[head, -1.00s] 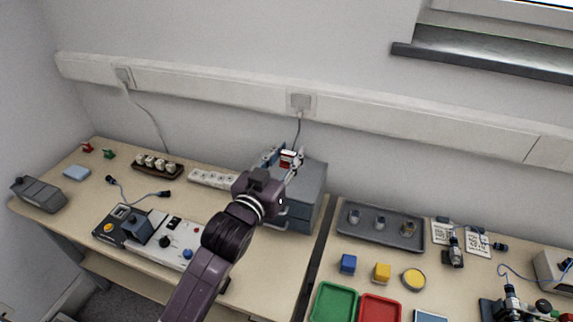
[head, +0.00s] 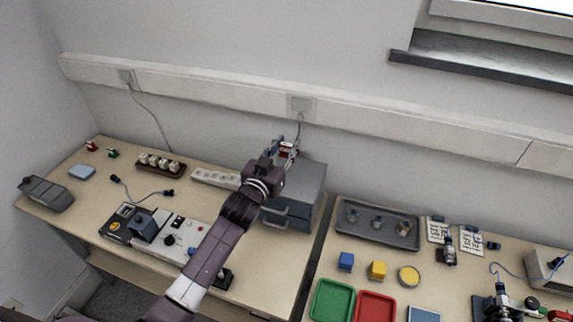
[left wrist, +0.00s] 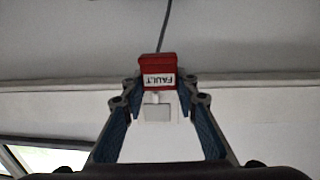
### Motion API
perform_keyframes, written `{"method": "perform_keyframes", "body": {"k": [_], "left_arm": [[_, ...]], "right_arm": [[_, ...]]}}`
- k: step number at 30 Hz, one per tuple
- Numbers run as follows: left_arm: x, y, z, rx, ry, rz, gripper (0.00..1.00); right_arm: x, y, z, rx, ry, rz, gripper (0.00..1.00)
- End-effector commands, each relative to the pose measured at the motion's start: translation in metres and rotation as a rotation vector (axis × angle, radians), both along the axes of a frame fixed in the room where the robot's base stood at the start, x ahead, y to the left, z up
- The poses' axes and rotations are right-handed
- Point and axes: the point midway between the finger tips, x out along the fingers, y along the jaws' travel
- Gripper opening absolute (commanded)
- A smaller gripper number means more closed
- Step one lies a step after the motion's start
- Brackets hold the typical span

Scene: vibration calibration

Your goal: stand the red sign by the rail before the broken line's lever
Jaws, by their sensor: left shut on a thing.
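My left gripper (head: 283,152) is shut on a small red sign (head: 287,146), held above the grey drawer box at the back of the left table. In the left wrist view the sign (left wrist: 157,68) sits between the tips of the left gripper (left wrist: 158,82). Its white label reads FAULT, upside down in that view. A control panel (head: 180,232) with knobs and switches lies at the front of the left table. I cannot tell which part is the broken line's lever or its rail. My right gripper is not in view.
The grey drawer box (head: 308,190) stands beneath the gripper. A white socket strip (head: 214,178), a dark tray of white pieces (head: 160,165) and a cable (head: 140,193) lie to its left. The right table holds a grey tray (head: 350,222), a green tray (head: 332,301) and coloured blocks.

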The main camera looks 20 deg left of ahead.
Motion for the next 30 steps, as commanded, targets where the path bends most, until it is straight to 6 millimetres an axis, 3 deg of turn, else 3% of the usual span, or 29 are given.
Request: {"method": "perform_keyframes", "body": {"k": [3, 15, 29, 30], "left_arm": [[0.000, -0.001, -0.023, -0.002, 0.002, 0.000, 0.09], [0.000, 0.000, -0.068, -0.002, 0.001, 0.000, 0.09], [0.000, 0.000, -0.078, 0.000, -0.002, 0.000, 0.09], [0.000, 0.000, -0.076, 0.000, -0.002, 0.000, 0.32]], "right_arm": [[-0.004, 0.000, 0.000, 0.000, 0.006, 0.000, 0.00], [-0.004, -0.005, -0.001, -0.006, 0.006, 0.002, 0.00], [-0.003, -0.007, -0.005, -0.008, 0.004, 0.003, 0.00], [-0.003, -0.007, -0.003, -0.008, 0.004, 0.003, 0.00]]}}
